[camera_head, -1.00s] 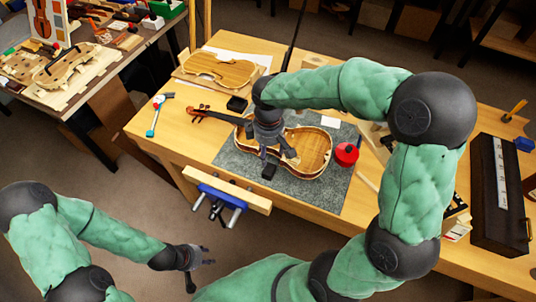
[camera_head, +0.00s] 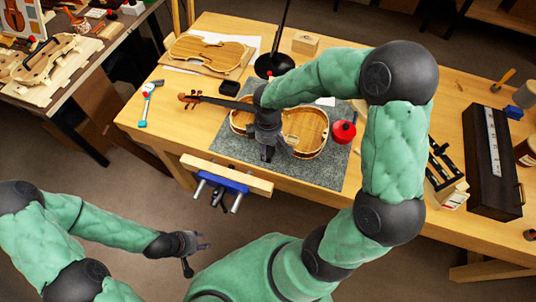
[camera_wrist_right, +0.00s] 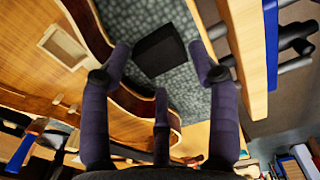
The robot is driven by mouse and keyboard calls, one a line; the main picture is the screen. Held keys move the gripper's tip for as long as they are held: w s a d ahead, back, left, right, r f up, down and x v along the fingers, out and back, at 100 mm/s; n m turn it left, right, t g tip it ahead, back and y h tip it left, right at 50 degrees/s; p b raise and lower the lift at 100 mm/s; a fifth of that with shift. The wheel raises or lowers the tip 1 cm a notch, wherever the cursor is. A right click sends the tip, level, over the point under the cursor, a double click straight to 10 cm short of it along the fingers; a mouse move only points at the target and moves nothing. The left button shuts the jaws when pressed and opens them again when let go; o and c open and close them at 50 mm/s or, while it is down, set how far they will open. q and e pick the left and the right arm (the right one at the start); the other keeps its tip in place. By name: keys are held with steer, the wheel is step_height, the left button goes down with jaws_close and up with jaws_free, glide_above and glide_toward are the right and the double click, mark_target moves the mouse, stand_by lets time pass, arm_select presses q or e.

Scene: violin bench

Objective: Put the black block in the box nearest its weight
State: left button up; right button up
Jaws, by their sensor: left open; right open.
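The black block (camera_wrist_right: 158,50) lies on the grey mat (camera_wrist_right: 118,18) beside the violin body in the right wrist view. In the head view my right gripper (camera_head: 268,154) hides it. That gripper is open, pointing down over the mat at the violin's near edge. In the right wrist view its fingers (camera_wrist_right: 160,72) are spread, with the block beyond and between the tips; I cannot tell whether they touch it. My left gripper (camera_head: 203,243) is open and empty, in front of the bench at the lower left. I cannot make out any weight-marked boxes.
The violin (camera_head: 305,130) lies on the mat under my right arm. A red tin (camera_head: 343,132), a small black item (camera_head: 229,88) and a blue-handled hammer (camera_head: 147,101) lie near. A blue vise (camera_head: 223,182) juts from the front edge. A long black case (camera_head: 485,150) stands at right.

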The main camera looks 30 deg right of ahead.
mark_target(268, 151)
step_height(268, 151, down, 4)
steer(key=shift+r+b, duration=0.15)
steer(key=shift+b, duration=0.55)
steer(key=shift+r, duration=0.1)
steer(key=c, duration=1.2)
steer(key=shift+r, duration=0.1)
steer(key=shift+r, duration=0.2)
step_height(268, 151, up, 3)
steer(key=shift+p, duration=0.85)
steer(key=s+a+r+p, duration=0.1)
steer(key=s+a+r, duration=0.1)
steer(key=s+r, duration=0.1)
steer(key=s+a+r+p, duration=0.2)
steer(key=s+r, duration=0.1)
steer(key=s, duration=0.2)
steer(key=s+a+r+p, duration=0.2)
steer(key=s+r, duration=0.1)
steer(key=s, duration=0.1)
steer(key=shift+s+a+r, duration=0.2)
steer(key=shift+s, duration=0.05)
